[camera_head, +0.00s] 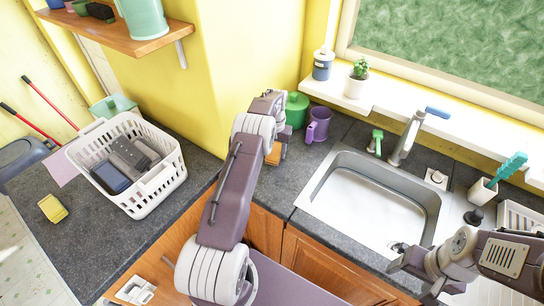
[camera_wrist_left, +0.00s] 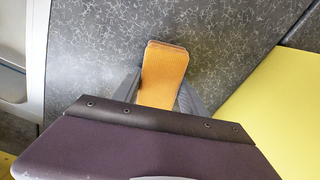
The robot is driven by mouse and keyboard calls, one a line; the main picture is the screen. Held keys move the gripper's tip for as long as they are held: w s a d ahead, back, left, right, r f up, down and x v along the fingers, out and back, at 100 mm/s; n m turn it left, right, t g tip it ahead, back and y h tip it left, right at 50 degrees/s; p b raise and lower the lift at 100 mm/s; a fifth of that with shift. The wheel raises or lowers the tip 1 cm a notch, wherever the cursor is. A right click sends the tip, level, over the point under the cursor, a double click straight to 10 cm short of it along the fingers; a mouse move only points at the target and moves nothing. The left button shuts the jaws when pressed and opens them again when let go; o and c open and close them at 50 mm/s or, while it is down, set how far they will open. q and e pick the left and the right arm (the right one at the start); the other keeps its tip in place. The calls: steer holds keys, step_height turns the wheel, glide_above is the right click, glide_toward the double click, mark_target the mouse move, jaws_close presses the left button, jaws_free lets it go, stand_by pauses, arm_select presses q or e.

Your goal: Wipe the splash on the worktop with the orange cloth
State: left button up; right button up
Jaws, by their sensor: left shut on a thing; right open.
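The orange cloth (camera_wrist_left: 165,72) is a folded ribbed pad between the fingers of my left gripper (camera_wrist_left: 158,95), seen in the left wrist view. The gripper is shut on it, over or on the dark speckled worktop (camera_wrist_left: 105,50); I cannot tell whether the cloth touches. In the head view a bit of the cloth (camera_head: 274,154) shows beside my left arm, near the corner of the yellow wall. I see no splash in either view; my left arm hides part of the worktop. My right gripper (camera_head: 412,280) is open and empty at the sink's front right.
A purple mug (camera_head: 318,125) and a green container (camera_head: 296,110) stand right of my left gripper. The sink (camera_head: 370,200) with its tap is further right. A white basket (camera_head: 160,185) holding dark items and a yellow sponge (camera_head: 52,208) are on the left counter.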

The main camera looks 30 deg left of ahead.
mark_target(278, 168)
arm_select(q)
steer(key=shift+w, duration=0.1)
steer(key=shift+d, duration=0.55)
steer(key=shift+d+p, duration=0.45)
steer(key=shift+d, duration=1.25)
steer(key=shift+s, duration=0.2)
steer(key=shift+s+r+p, duration=0.1)
steer(key=shift+s+p, duration=0.45)
steer(key=shift+s, duration=0.5)
steer(key=shift+s+a+p, duration=0.2)
steer(key=shift+s+p, duration=0.1)
steer(key=shift+s, duration=0.9)
